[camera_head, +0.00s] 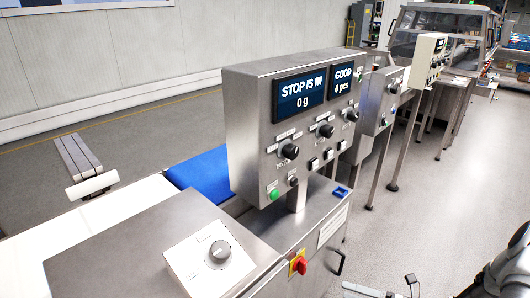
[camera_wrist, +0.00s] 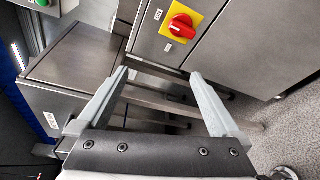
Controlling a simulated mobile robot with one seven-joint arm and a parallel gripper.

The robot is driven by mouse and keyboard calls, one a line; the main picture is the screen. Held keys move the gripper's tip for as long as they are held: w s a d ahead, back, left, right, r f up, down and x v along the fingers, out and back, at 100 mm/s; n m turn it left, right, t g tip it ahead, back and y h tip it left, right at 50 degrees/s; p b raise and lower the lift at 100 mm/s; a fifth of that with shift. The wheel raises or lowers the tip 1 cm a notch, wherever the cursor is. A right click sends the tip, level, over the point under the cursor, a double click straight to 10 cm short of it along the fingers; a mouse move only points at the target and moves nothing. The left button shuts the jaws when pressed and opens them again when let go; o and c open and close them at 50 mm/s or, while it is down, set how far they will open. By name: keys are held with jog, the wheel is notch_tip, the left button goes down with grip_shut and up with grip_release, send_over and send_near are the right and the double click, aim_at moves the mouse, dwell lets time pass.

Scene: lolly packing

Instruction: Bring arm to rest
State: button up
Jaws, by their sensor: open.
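My gripper (camera_wrist: 158,74) shows in the wrist view with its two grey fingers spread wide apart. Nothing is between them. Beyond the fingers is a steel cabinet with a red rotary switch on a yellow plate (camera_wrist: 180,26); the fingers appear apart from it. In the head view the same kind of red switch (camera_head: 300,264) is on the front of the machine cabinet. My gripper cannot be made out in the head view; part of what looks like my arm shows at the lower right edge.
A steel control panel (camera_head: 248,165) with knobs and displays reading "STOP IS IN 0 g" and "GOOD 0 pcs" stands over the machine. A blue belt (camera_head: 200,170) lies behind it. Another control box (camera_head: 427,60) stands farther back. Grey floor (camera_head: 440,190) is open at right.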

jog(key=s+a+r+n+g+h, duration=0.2)
jog(key=a+r+n+g+h, duration=0.25)
jog(key=r+n, duration=0.55)
jog(key=s+a+r+n+g+h, duration=0.3)
jog(key=a+r+n+g, duration=0.15)
jog(key=r+n, duration=0.5)
jog(key=s+a+r+n+t+h, duration=0.1)
jog(key=s+r+n+t+h, duration=0.2)
jog(key=s+r+n, duration=0.35)
jog(key=s+a+r+n+t+h, duration=0.1)
jog(key=s+r+n+t+h, duration=0.25)
jog(key=r+n, duration=0.65)
notch_tip(320, 180, up, 11)
jog(key=n+p, duration=0.2)
jog(key=p, duration=1.1)
jog(key=shift+s+f, duration=0.15)
jog(key=shift+s, duration=0.05)
jog(key=shift+d, duration=0.1)
jog(key=shift+c, duration=0.2)
